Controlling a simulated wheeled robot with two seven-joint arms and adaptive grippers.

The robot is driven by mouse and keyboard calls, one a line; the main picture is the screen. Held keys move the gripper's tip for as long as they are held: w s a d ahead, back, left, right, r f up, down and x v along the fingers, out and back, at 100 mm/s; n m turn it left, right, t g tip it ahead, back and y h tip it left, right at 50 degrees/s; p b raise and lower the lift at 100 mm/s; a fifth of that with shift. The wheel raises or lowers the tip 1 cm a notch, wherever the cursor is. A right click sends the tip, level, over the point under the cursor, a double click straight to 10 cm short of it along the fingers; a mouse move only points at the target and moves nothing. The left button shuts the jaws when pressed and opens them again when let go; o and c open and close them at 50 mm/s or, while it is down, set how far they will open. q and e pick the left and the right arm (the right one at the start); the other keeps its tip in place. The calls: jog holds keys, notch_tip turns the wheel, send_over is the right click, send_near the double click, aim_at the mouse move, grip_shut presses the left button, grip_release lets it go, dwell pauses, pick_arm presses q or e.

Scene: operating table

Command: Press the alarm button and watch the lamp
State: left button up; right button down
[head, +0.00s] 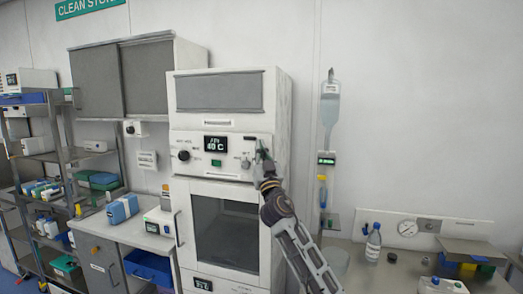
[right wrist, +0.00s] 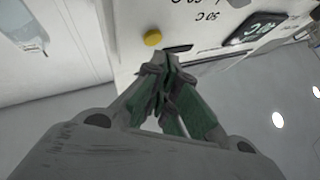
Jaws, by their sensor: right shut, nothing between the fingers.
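The white cabinet (head: 283,110) has a control panel with a lit display (head: 215,144), a green square button or lamp (head: 216,162) and a black knob (head: 184,155). My right gripper (head: 262,152) is shut and empty, in front of the panel's right end. In the right wrist view its closed fingertips (right wrist: 165,60) point at the panel, close to a yellow round button or lamp (right wrist: 153,38) and a dark slot (right wrist: 178,48). I cannot tell whether they touch. The yellow round part is not visible in the head view. My left gripper is not in view.
A glass-windowed door (head: 225,230) is below the panel. On the left are a bench (head: 125,238) and loaded shelves (head: 40,155). The wall right of the cabinet is mostly bare.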

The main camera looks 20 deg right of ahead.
jog(key=shift+w+d, duration=0.1)
jog(key=shift+w+d+b, duration=0.1)
jog(key=shift+w+b, duration=0.15)
jog(key=shift+b, duration=0.1)
jog(key=shift+w+d, duration=0.25)
jog(key=shift+w, duration=0.05)
dwell(1.2)
jog(key=shift+s+a, duration=0.15)
jog(key=shift+s, duration=0.05)
jog(key=shift+s+a, duration=0.3)
jog(key=shift+s, duration=0.2)
dwell(0.6)
jog(key=shift+s+a, duration=0.7)
jog(key=shift+s, duration=0.35)
jog(key=shift+s+a, duration=0.7)
jog(key=shift+s, duration=0.3)
jog(key=shift+f, duration=0.1)
